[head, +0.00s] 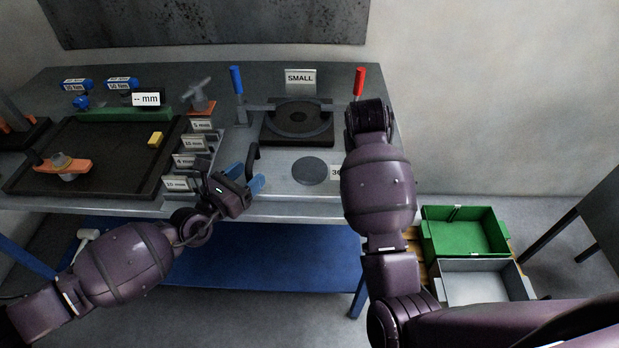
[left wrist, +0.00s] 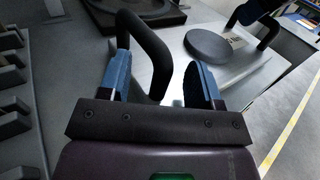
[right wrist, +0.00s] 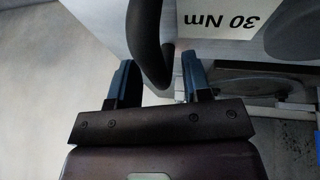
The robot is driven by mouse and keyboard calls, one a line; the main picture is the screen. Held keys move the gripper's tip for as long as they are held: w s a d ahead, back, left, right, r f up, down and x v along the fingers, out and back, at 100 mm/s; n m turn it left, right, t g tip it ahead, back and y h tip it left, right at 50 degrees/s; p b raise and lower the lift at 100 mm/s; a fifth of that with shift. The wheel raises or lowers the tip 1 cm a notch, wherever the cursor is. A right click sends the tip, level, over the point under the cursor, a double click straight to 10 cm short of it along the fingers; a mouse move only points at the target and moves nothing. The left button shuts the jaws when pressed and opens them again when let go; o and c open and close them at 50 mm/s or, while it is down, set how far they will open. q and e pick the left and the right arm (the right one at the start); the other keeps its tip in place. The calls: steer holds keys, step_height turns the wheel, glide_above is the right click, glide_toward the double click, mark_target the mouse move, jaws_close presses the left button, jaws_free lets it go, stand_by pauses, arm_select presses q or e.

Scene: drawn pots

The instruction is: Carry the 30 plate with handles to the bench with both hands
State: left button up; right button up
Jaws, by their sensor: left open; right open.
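The pale plate (head: 281,178) with a round grey disc (head: 311,171) and a "30" label lies at the bench's front edge. Its left black handle (head: 253,160) stands at my left gripper (head: 246,178). In the left wrist view, that handle (left wrist: 148,50) passes between the open blue fingers, which are not closed on it. In the right wrist view, the other handle (right wrist: 149,42) comes down between the open fingers of my right gripper (right wrist: 158,80), beside the "30 Nm" label (right wrist: 218,22). In the head view my right arm hides the right gripper and handle.
A dark square fixture (head: 297,130) with a "SMALL" sign (head: 300,78) stands behind the plate, between blue (head: 237,80) and red (head: 359,82) posts. Labelled holders (head: 190,162) and a dark tray (head: 110,168) lie left. Green (head: 465,235) and grey (head: 482,285) bins stand low right.

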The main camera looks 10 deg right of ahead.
arm_select(q)
steer(key=v, duration=1.2)
arm_select(e)
step_height(320, 180, up, 10)
stand_by(0.7)
